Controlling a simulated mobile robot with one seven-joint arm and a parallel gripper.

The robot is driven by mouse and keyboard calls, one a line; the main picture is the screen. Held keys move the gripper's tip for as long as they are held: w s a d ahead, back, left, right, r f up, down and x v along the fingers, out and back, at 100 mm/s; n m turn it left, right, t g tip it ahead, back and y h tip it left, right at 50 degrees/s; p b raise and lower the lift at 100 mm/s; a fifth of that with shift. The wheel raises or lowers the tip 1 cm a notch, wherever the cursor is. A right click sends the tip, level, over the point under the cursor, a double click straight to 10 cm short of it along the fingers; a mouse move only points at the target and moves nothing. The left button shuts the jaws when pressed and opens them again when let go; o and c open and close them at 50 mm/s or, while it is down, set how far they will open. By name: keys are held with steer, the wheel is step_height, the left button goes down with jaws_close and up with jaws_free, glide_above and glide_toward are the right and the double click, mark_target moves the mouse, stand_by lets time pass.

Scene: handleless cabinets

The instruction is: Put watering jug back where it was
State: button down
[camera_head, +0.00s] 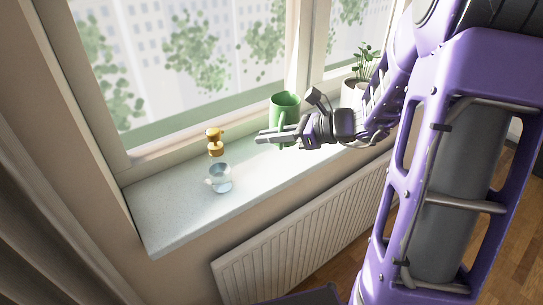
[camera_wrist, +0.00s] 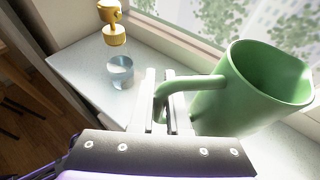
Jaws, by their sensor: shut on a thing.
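The green watering jug (camera_head: 285,101) is upright at the window sill in the head view. In the wrist view the jug (camera_wrist: 250,92) fills the right side, with its handle reaching left to my fingers. My gripper (camera_head: 263,137) reaches in from the right, in front of the jug. In the wrist view my gripper (camera_wrist: 160,74) is shut on the jug's handle (camera_wrist: 178,89). My gripper hides the jug's lower part in the head view, so I cannot tell whether its base touches the sill.
A clear glass cup (camera_head: 219,178) and a yellow-orange bottle (camera_head: 215,143) stand on the sill (camera_head: 160,217) to the left. A potted plant (camera_head: 357,90) stands to the right, partly behind my arm. A radiator (camera_head: 300,235) is below. The sill's front left is bare.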

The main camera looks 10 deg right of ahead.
steer(key=shift+f+b, duration=0.5)
steer(key=shift+f, duration=2.25)
steer(key=shift+f, duration=0.15)
steer(key=c, duration=0.9)
jaws_free()
steer(key=shift+r, duration=0.25)
steer(key=p+v, duration=0.1)
steer(key=v, duration=1.1)
steer(key=shift+p, duration=0.3)
steer(key=shift+f, duration=0.15)
